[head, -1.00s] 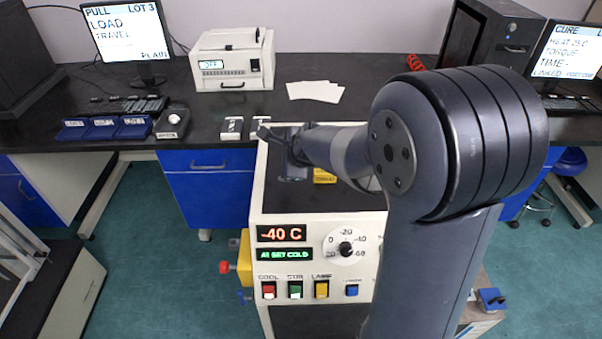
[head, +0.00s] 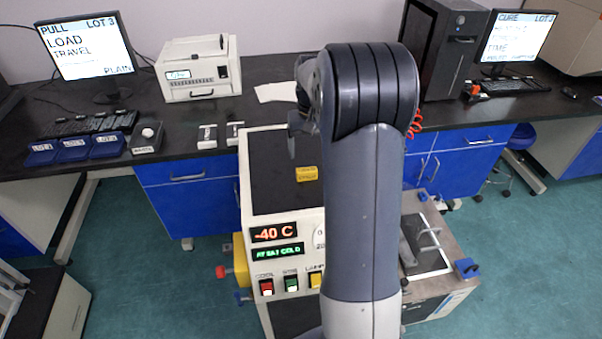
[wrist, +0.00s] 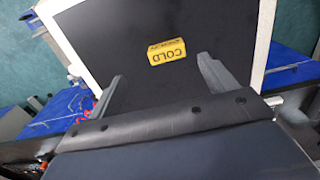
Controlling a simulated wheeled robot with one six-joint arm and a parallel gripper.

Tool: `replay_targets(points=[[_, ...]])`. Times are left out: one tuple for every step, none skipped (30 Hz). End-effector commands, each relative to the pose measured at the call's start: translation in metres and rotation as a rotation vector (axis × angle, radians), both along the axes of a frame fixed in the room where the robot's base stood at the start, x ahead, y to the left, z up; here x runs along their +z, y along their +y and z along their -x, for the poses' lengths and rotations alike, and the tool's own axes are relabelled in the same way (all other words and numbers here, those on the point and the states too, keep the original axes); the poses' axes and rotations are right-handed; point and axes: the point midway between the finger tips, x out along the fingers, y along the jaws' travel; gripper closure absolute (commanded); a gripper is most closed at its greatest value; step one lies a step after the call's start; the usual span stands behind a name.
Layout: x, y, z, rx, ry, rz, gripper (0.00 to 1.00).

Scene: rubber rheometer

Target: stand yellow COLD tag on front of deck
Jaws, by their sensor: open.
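The yellow COLD tag (head: 306,174) sits on the black top of the deck (head: 270,195), toward its middle right in the head view, beside my arm. In the wrist view the tag (wrist: 167,52) shows its printed COLD face, with smaller lettering I cannot read. My gripper (wrist: 158,82) is open and empty, with its two fingers apart. The tag lies beyond the fingertips, nearer the right finger, and nothing touches it. In the head view my arm hides the right part of the deck and most of the gripper.
The front panel below the deck reads -40 C (head: 275,233) and carries several coloured switches (head: 291,284). A metal-topped cart (head: 440,215) with a handled plate stands at right. The bench behind holds a white printer-like box (head: 198,68), blue trays (head: 73,148) and monitors.

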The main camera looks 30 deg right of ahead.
Motion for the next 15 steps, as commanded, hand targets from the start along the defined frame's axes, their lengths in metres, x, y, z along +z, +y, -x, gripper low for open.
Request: replay_targets(points=[[-0.009,0.001,0.001,0.000,0.004,-0.002,0.20],[-0.014,0.001,0.001,0.000,0.004,-0.002,0.20],[-0.020,0.001,0.000,-0.001,0.003,-0.002,0.20],[-0.025,0.001,0.000,-0.001,0.004,-0.002,0.20],[-0.028,0.001,0.000,-0.001,0.003,-0.002,0.20],[-0.032,0.001,-0.001,-0.001,0.001,-0.001,0.20],[-0.034,0.001,0.000,-0.001,0.000,-0.002,0.20],[-0.036,0.001,-0.001,-0.001,-0.001,-0.002,0.20],[-0.038,0.002,-0.001,-0.001,-0.001,-0.002,0.20],[-0.039,0.002,-0.001,-0.001,-0.001,-0.002,0.20],[-0.042,0.002,-0.002,-0.001,0.000,-0.002,0.20],[-0.046,0.003,-0.003,-0.001,0.002,-0.003,0.20],[-0.049,0.004,-0.004,-0.001,0.002,-0.003,0.20],[-0.053,0.005,-0.006,-0.001,0.002,-0.003,0.20],[-0.059,0.006,-0.007,-0.001,0.003,-0.003,0.20]])
